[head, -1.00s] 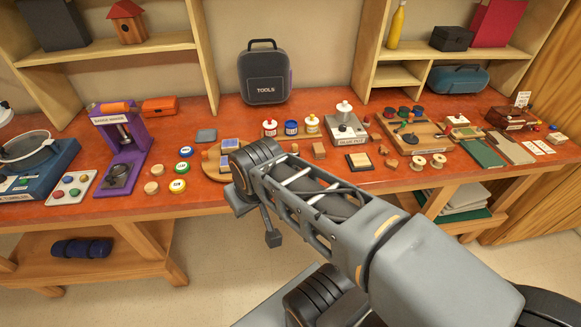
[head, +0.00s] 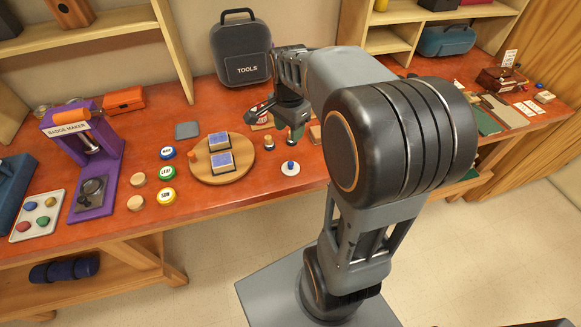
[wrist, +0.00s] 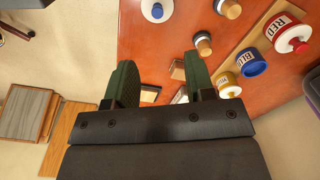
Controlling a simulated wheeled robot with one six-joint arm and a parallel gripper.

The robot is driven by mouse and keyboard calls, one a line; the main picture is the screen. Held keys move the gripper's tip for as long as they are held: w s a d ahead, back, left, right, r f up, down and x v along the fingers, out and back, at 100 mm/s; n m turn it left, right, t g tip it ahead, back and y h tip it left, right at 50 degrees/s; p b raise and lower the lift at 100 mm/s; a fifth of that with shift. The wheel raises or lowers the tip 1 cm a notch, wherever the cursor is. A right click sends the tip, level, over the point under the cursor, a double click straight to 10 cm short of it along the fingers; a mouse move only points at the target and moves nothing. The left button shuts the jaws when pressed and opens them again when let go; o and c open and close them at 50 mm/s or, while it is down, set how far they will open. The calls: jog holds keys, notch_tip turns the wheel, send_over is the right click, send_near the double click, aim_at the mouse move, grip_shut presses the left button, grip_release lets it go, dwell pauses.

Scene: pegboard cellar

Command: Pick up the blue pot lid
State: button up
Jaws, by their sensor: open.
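The blue pot lid, a small white disc with a blue knob, lies on the orange-red bench in the head view (head: 290,169). It also shows at the top edge of the wrist view (wrist: 157,10), partly cut off. My gripper (head: 284,122) is above the bench, behind the lid in the head view. In the wrist view my gripper (wrist: 162,82) has its two green fingers apart with nothing held between them; the lid lies beyond the fingertips. The pot labelled BLUE (wrist: 253,62) shows a blue top, right of the fingers.
A red pot (wrist: 288,35) and a yellow pot (wrist: 228,85) flank the blue pot. Small wooden-handled pieces (wrist: 203,43) stand between lid and pots. A round wooden board (head: 240,160) with blue tiles lies left of the lid. The bench's front edge is close to the lid.

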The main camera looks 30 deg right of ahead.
send_over(291, 163)
jog(key=shift+m, duration=0.4)
jog(key=f, duration=0.8)
jog(key=shift+w, duration=0.3)
jog(key=shift+s+f+p, duration=0.15)
jog(key=shift+f+p, duration=0.15)
jog(key=shift+f, duration=1.15)
jog(key=shift+s+f+p, duration=0.1)
jog(key=shift+f+p, duration=0.15)
jog(key=shift+f, duration=1.2)
grip_shut()
